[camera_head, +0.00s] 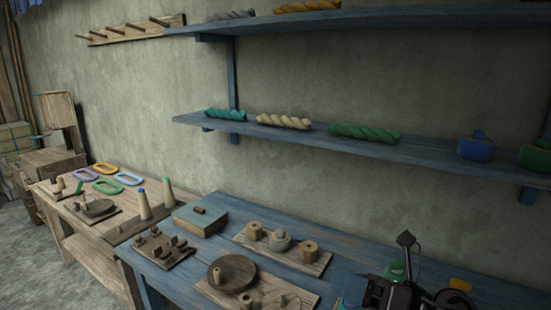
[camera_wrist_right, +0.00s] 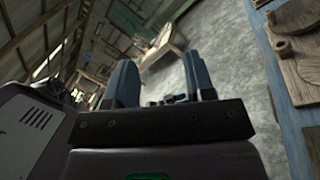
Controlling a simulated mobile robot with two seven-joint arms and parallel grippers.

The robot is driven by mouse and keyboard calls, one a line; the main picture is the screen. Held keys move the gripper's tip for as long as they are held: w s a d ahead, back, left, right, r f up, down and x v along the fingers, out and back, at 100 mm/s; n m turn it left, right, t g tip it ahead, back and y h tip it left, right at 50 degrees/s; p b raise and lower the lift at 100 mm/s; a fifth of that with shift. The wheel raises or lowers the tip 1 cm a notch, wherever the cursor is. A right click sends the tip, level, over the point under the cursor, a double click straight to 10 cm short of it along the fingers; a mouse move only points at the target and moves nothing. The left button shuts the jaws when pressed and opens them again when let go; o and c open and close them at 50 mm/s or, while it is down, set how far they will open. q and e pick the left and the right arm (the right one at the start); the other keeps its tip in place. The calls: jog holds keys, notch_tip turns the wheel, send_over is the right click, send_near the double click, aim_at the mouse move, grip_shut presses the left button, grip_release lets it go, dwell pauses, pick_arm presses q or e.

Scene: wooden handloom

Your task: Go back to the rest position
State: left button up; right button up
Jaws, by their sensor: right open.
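My right gripper (camera_head: 405,242) shows as dark parts at the bottom right of the head view, in front of the blue table (camera_head: 335,240). In the right wrist view its two blue-grey fingers (camera_wrist_right: 161,80) stand apart with nothing between them. They point out over the grey floor, with the table edge to their right. My left gripper is not in view.
The blue table holds a wooden board with several knobs (camera_head: 282,258), a round dark dish (camera_head: 232,272) and a teal box (camera_head: 200,218). A blue shelf (camera_head: 330,146) with yarn skeins hangs above. A lighter bench (camera_head: 75,215) with coloured rings stands left.

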jog(key=d+f+m+t+h, duration=0.45)
jog(key=d+m+h, duration=0.35)
jog(key=m, duration=0.7)
jog(key=d+f+m+t+h, duration=0.4)
jog(key=d+m+t+h, duration=0.2)
jog(key=m+h, duration=0.75)
jog(key=s+d+f+m+g+y, duration=0.1)
jog(key=s+f+m+g, duration=0.65)
jog(key=s, duration=0.35)
jog(key=s+d+f+m+g+y, duration=0.1)
jog(key=s+f+m+g, duration=0.6)
jog(key=s, duration=0.4)
jog(key=w+f+n+t, duration=0.2)
jog(key=w+f+t, duration=0.5)
jog(key=f, duration=0.4)
jog(key=shift+w+d+t+y, duration=0.2)
jog(key=shift+t+y, duration=0.25)
jog(key=shift+t, duration=0.45)
